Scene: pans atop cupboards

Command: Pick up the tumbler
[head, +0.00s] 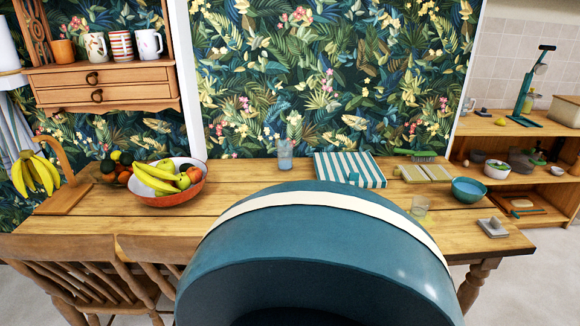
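Two glasses that could be the tumbler stand on the wooden table (235,186). A tall, bluish, clear glass (285,153) stands upright near the back edge, left of a striped box. A shorter clear glass (419,209) stands toward the right, in front of a teal bowl. Which one is the tumbler I cannot tell. Neither of my grippers is in view. The front middle of the table is hidden from the camera.
A red-rimmed fruit bowl (168,199) stands on the left, a striped box (349,169) at the back, a teal bowl (468,189) on the right. Wooden chairs (75,270) stand at the front left.

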